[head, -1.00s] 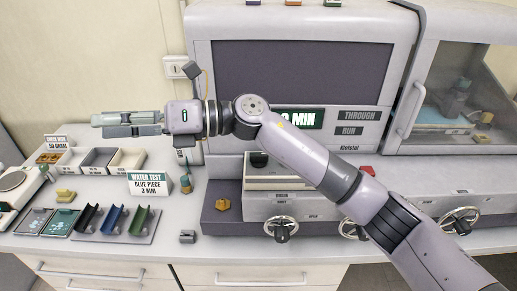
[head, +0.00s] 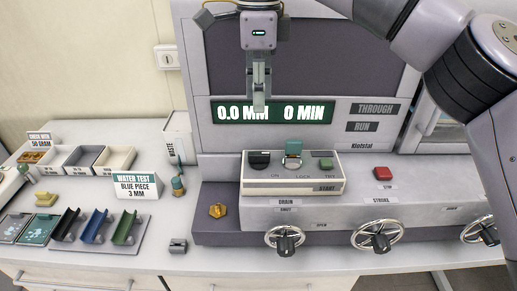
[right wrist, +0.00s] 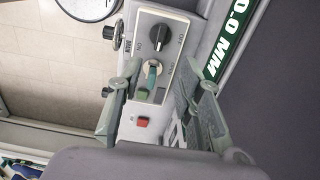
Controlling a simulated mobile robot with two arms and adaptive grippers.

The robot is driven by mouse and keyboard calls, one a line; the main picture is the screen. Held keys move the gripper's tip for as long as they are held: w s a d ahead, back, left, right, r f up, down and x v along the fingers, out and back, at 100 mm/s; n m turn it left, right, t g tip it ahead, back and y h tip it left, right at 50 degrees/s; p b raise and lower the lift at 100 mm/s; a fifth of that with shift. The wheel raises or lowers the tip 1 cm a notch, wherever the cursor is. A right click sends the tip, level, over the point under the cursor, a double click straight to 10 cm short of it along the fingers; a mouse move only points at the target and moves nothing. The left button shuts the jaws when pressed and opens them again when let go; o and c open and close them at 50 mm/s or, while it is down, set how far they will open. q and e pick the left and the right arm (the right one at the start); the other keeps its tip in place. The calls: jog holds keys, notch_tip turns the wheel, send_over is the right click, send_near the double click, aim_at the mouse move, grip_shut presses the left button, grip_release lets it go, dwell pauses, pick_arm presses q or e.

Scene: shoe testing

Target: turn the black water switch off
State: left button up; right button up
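The black water switch (head: 259,160) sits at the left end of the white control panel (head: 290,187). In the right wrist view it is a round black knob (right wrist: 160,32) with labels beside it. My right gripper (head: 259,103) hangs fingers down above the panel, in front of the green display. In the right wrist view its two fingers (right wrist: 160,72) are spread apart with nothing between them. The knob lies beyond the fingertips, and a teal key-like lever (right wrist: 151,76) shows between the fingers. My left gripper is not in view.
A teal lever (head: 292,150) and green button (head: 325,163) share the panel. A red button (head: 383,173) is to the right. Handwheels (head: 285,240) stick out in front. A yellow-orange knob (head: 218,210) is at left. The display (head: 273,112) reads 0.0 MM, 0 MIN.

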aim_at(259, 153)
notch_tip(259, 153, down, 14)
jog(key=p, duration=0.2)
jog(key=shift+w+r+p, duration=0.1)
jog(key=shift+r+p, duration=0.1)
jog(key=shift+p, duration=0.1)
jog(key=shift+c, duration=0.2)
grip_shut()
